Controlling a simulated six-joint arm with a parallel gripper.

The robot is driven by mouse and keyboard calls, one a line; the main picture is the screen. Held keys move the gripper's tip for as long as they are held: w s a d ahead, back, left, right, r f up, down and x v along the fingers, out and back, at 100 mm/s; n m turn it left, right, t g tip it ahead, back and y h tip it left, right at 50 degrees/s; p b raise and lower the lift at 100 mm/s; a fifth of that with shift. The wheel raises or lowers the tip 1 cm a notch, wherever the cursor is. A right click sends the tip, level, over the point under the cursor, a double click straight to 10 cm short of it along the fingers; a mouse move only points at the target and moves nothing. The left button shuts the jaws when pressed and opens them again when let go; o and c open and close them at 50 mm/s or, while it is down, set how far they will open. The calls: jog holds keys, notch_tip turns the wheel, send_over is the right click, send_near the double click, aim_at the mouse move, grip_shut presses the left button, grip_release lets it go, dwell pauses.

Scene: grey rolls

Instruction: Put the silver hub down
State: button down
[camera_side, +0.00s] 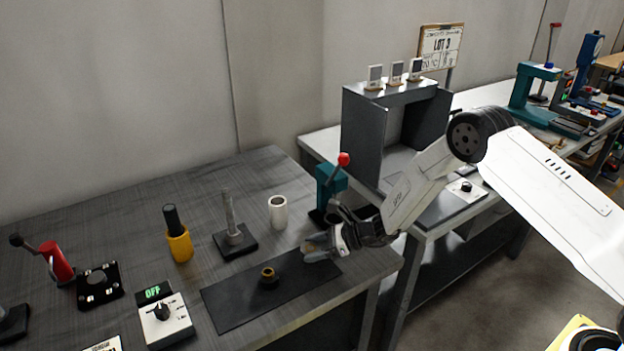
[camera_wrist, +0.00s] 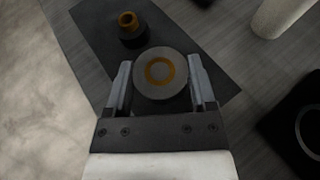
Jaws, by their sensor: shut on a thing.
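The silver hub (camera_wrist: 160,85) is a round grey disc with an orange ring in its middle. In the wrist view it sits between the two fingers of my gripper (camera_wrist: 160,72), which is shut on it. In the side view my gripper (camera_side: 318,247) is at the right end of the dark mat (camera_side: 228,302), with the hub mostly hidden by the fingers. I cannot tell whether the hub touches the mat. A small black piece with a brass top (camera_side: 268,277) stands on the mat, left of my gripper; it also shows in the wrist view (camera_wrist: 129,32).
Behind the mat stand a grey post on a black base (camera_side: 233,240), a white cup (camera_side: 278,212) and a yellow bottle (camera_side: 179,245). A teal press with a red knob (camera_side: 330,185) is close behind my gripper. A control box (camera_side: 165,318) is left of the mat.

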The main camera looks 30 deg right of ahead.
aim_at(310, 266)
jog(key=shift+w+a+f, duration=0.1)
jog(key=shift+w+f, duration=0.45)
jog(key=shift+f, duration=0.1)
jog(key=shift+w+f, duration=0.15)
jog(key=shift+w, duration=0.05)
jog(key=shift+f, duration=1.55)
jog(key=shift+f, duration=0.15)
grip_release()
jog(key=v, duration=1.2)
